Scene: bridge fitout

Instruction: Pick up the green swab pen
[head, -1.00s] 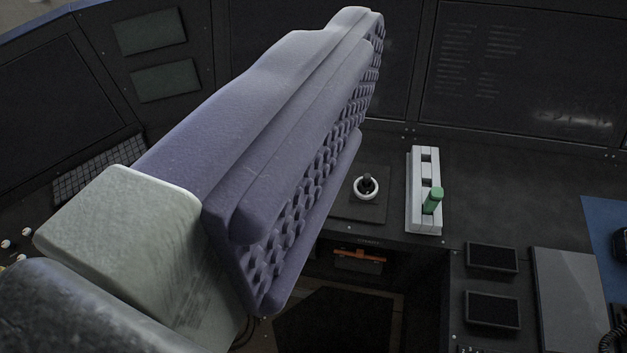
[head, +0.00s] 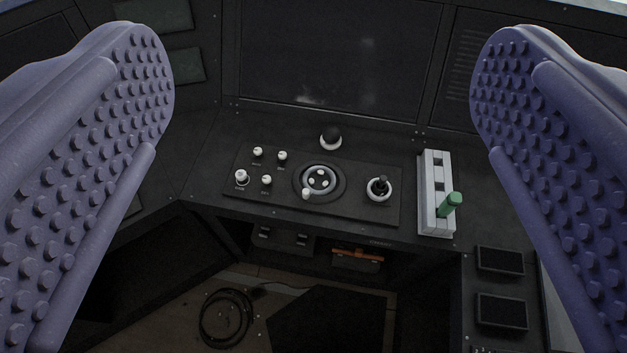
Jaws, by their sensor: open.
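The green swab pen (head: 451,203) stands in a slot of a white rack (head: 429,225) on the dark console, right of the picture's middle. Its green upper part shows and leans a little to the right; its lower part is hidden in the rack. My gripper (head: 322,95) is open and empty, with its two purple studded fingers spread wide at the left and right sides of the view. The pen and rack appear between the fingers, nearer the right one, and beyond them. Neither finger touches the pen.
A control panel (head: 228,187) with knobs, a round dial (head: 319,180) and a small joystick (head: 380,187) lies left of the rack. Two small dark screens (head: 500,260) are at lower right. Dark monitors (head: 330,60) rise behind. Below the console edge is an open recess with a coiled cable (head: 227,318).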

